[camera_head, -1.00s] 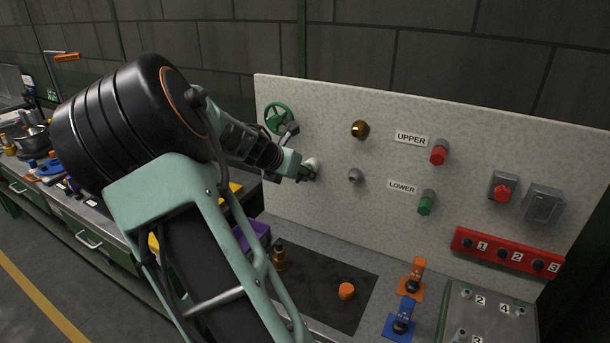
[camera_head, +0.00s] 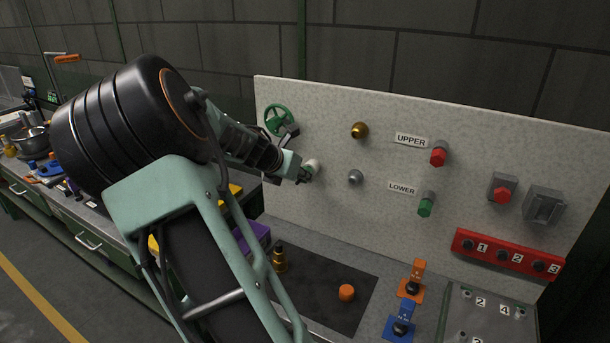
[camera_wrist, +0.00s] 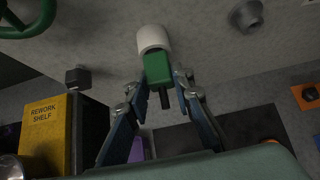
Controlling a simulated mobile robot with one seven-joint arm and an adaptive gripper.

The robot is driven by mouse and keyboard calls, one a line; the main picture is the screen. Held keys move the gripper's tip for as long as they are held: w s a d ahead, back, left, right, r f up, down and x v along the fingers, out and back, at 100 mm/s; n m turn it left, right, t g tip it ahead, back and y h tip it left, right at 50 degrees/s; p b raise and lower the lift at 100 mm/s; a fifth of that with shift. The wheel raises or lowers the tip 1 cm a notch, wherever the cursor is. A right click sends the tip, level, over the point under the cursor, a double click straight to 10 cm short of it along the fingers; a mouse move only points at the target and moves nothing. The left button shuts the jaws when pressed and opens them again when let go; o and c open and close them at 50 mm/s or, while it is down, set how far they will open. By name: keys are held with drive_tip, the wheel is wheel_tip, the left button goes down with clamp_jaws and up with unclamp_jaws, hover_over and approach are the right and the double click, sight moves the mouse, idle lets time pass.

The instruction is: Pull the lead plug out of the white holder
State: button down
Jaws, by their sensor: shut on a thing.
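The white holder (camera_wrist: 153,39) is a short round cylinder on the speckled upright panel; it also shows in the head view (camera_head: 313,165). The lead plug (camera_wrist: 158,68) is a green block with a dark stub at its near end. It is in line with the holder's mouth and appears to touch it. How deep it sits inside cannot be told. My gripper (camera_wrist: 160,82) has its two fingers on either side of the green plug and is shut on it. In the head view my gripper (camera_head: 302,174) is at the panel, just left of the holder, and mostly hides the plug.
A green handwheel (camera_head: 278,118) is up and left of the holder, and a grey round fitting (camera_head: 355,177) is to its right. A yellow rework shelf box (camera_wrist: 52,130) stands at left in the wrist view. An orange knob (camera_head: 346,292) lies on the dark mat below.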

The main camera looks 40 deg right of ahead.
drive_tip(key=shift+a+f, duration=0.1)
drive_tip(key=shift+a, duration=0.1)
drive_tip(key=shift+s+a, duration=0.15)
drive_tip(key=shift+a, duration=0.05)
drive_tip(key=shift+s+a, duration=0.1)
drive_tip(key=shift+a, duration=0.25)
idle(0.5)
drive_tip(key=shift+s+a+b, duration=0.1)
drive_tip(key=shift+s+a, duration=0.25)
drive_tip(key=shift+a, duration=0.4)
drive_tip(key=shift+s+a+b, duration=0.1)
drive_tip(key=shift+s+a, duration=0.2)
drive_tip(key=shift+a, duration=0.45)
drive_tip(key=shift+s+a+b, duration=0.1)
drive_tip(key=shift+s+a, duration=0.25)
drive_tip(key=shift+a, duration=0.4)
